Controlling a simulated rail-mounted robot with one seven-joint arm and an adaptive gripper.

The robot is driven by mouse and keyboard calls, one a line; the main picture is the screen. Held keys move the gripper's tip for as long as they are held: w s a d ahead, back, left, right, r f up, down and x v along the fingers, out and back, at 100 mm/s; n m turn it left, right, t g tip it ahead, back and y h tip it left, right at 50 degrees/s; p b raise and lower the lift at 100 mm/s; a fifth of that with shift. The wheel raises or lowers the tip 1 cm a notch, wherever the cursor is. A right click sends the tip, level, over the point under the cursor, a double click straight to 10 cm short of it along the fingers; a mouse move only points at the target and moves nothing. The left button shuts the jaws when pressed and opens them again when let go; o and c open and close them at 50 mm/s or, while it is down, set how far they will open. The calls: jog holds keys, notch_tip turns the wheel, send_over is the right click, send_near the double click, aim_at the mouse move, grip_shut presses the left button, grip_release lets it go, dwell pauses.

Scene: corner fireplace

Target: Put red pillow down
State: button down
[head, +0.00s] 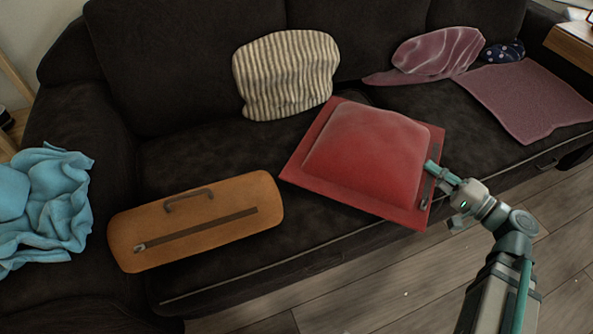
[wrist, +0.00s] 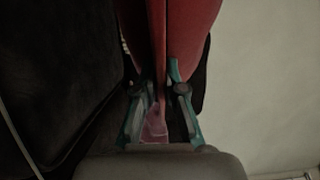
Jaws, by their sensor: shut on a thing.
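The red pillow (head: 365,155) is square with a flat flange and a puffed middle. In the head view it is at the front of the dark sofa's seat, right of centre, its lower right corner reaching the seat's front edge. I cannot tell whether it rests on the seat or is held just above it. My gripper (head: 434,172) is at its right edge, shut on the flange. In the wrist view the pillow (wrist: 185,40) rises from between the two teal fingers of my gripper (wrist: 162,95), which pinch its edge.
The dark sofa (head: 190,150) carries an orange bag (head: 190,238) left of the pillow, a striped cushion (head: 287,72) behind it, and a pink cushion (head: 425,55) and pink cloth (head: 530,95) to the right. A blue blanket (head: 60,215) lies far left. A wooden table (head: 575,45) stands top right.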

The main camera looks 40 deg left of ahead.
jog(key=shift+s+n+g, duration=0.3)
jog(key=shift+s+g, duration=0.05)
jog(key=shift+g, duration=0.15)
jog(key=w+a+f+b, duration=0.1)
jog(key=w+a+f, duration=0.1)
jog(key=w, duration=0.1)
jog(key=w+a+f+b, duration=0.2)
jog(key=w+f, duration=0.1)
jog(key=w, duration=0.1)
jog(key=w+a+f+b, duration=0.2)
jog(key=w, duration=0.1)
jog(key=shift+w+a+f, duration=0.15)
jog(key=shift+w+f, duration=0.1)
jog(key=shift+f, duration=0.1)
jog(key=shift+w+a+f, duration=0.15)
jog(key=shift+w+f, duration=0.05)
jog(key=shift+f, duration=0.1)
jog(key=shift+w+a+f+b, duration=0.1)
jog(key=shift+w+f+b, duration=0.1)
jog(key=shift+f+b, duration=0.4)
jog(key=shift+w+a+f+b, duration=0.1)
jog(key=shift+w+f+b, duration=0.05)
jog(key=shift+f, duration=0.75)
jog(key=shift+w+a+f+b, duration=0.1)
jog(key=shift+w+f+b, duration=0.1)
jog(key=shift+f+b, duration=0.4)
jog(key=shift+f, duration=0.25)
jog(key=c, duration=1.3)
grip_release()
jog(key=shift+o, duration=0.2)
